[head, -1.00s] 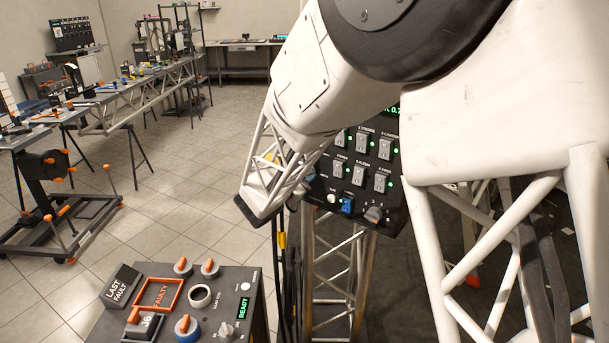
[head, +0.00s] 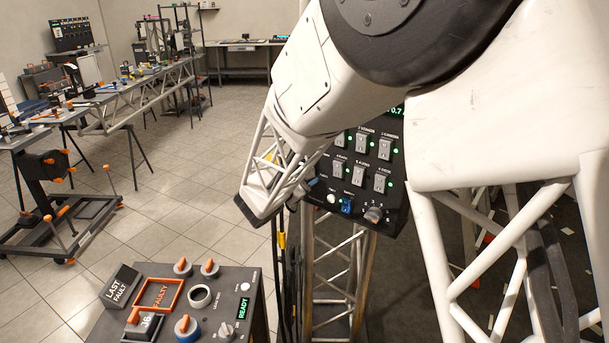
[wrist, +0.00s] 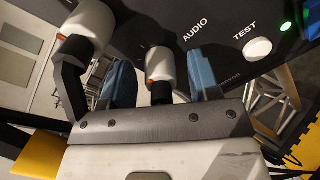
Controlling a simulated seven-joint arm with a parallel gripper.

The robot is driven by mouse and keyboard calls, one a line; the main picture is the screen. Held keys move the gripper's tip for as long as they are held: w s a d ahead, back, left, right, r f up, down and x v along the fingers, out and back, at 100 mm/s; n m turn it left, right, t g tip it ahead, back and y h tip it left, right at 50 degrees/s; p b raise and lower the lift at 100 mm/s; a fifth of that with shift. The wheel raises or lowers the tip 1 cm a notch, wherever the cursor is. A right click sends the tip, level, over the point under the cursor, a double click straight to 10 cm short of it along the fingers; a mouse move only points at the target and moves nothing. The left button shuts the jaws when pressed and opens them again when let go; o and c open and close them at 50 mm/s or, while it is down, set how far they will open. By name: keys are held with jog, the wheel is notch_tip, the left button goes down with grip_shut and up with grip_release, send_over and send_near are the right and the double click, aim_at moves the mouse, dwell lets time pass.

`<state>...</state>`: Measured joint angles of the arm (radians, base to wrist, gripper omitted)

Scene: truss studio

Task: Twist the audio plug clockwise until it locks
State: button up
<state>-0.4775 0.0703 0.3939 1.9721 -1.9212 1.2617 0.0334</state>
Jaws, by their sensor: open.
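In the wrist view, a white plug with an orange ring and a black end (wrist: 160,66) stands below the AUDIO label on the dark panel (wrist: 222,70). My gripper (wrist: 160,62) is open, with one blue-padded finger on each side of this plug. A gap shows between the plug and each finger. A second white plug-like piece with an orange ring and a black bent end (wrist: 90,25) is at the upper left, outside the left finger.
The white TEST button (wrist: 257,48) and a green light (wrist: 286,27) are right of the fingers. In the head view the switch panel (head: 345,185) stands on a truss post. A control console (head: 250,280) is at the lower left, with open floor beyond.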

jog(key=shift+s+a, duration=0.1)
jog(key=shift+s, duration=0.05)
jog(key=v, duration=0.7)
jog(key=shift+s+a, duration=0.15)
jog(key=shift+s, duration=0.05)
dwell(0.5)
jog(key=s+d+r+m+g, duration=0.2)
jog(key=s+d+m+g, duration=0.3)
jog(key=s+d, duration=0.45)
jog(key=s+d+r+m+g, duration=0.2)
jog(key=s+d+m+g, duration=0.35)
jog(key=d, duration=0.75)
jog(key=s+d+m+g+y, duration=0.1)
jog(key=s+m+y, duration=0.9)
jog(key=s, duration=1.2)
jog(key=shift+d+r, duration=0.2)
jog(key=shift+d, duration=0.5)
